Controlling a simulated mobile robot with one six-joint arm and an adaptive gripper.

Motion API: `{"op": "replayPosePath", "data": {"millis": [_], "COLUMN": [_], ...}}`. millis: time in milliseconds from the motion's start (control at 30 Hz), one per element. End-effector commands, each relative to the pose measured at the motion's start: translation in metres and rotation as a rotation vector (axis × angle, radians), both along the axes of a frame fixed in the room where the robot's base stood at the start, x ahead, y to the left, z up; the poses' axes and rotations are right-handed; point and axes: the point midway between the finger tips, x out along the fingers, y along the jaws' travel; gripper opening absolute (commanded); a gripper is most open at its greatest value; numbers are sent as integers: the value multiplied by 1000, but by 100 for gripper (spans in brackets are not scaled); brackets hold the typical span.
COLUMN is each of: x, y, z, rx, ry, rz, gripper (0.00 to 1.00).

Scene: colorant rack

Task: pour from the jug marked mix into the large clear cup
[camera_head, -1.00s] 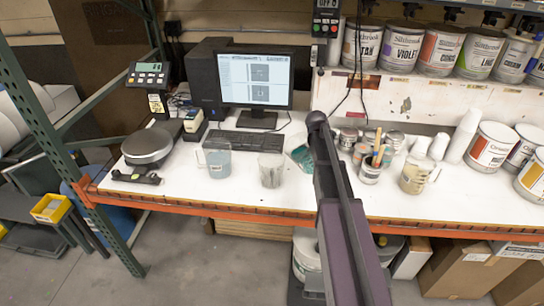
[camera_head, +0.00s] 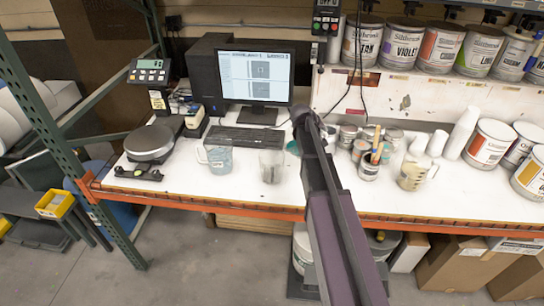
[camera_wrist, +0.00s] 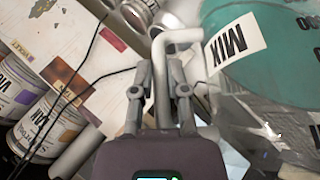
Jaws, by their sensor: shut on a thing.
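The jug marked MIX (camera_wrist: 278,45) shows in the wrist view with teal contents and a white label. My gripper (camera_wrist: 160,95) is shut on its pale handle (camera_wrist: 180,36). In the head view my arm hides nearly all of this jug; only a small teal patch (camera_head: 293,147) shows left of the arm. The large clear cup (camera_head: 271,166) stands on the bench just left of the arm and looks greyish. The jug is to the right of and behind that cup in the picture. Its exact tilt and height I cannot tell.
Another handled jug (camera_head: 217,157) with bluish contents stands left of the cup. A scale (camera_head: 149,143) and keyboard (camera_head: 243,139) are near. Right of my arm are small tins, a brush pot (camera_head: 368,169) and a beige-filled jug (camera_head: 412,176). The front bench edge is clear.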

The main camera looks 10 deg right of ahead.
Motion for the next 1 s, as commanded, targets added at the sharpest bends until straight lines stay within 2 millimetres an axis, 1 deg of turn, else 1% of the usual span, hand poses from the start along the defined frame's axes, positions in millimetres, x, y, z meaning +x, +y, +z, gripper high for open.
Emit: {"op": "replayPosePath", "data": {"millis": [667,1000], "x": [0,0], "y": [5,7], "z": [10,11], "rx": [-61,-89], "ry": [-1,-1], "rz": [0,-1], "gripper": [0,0]}}
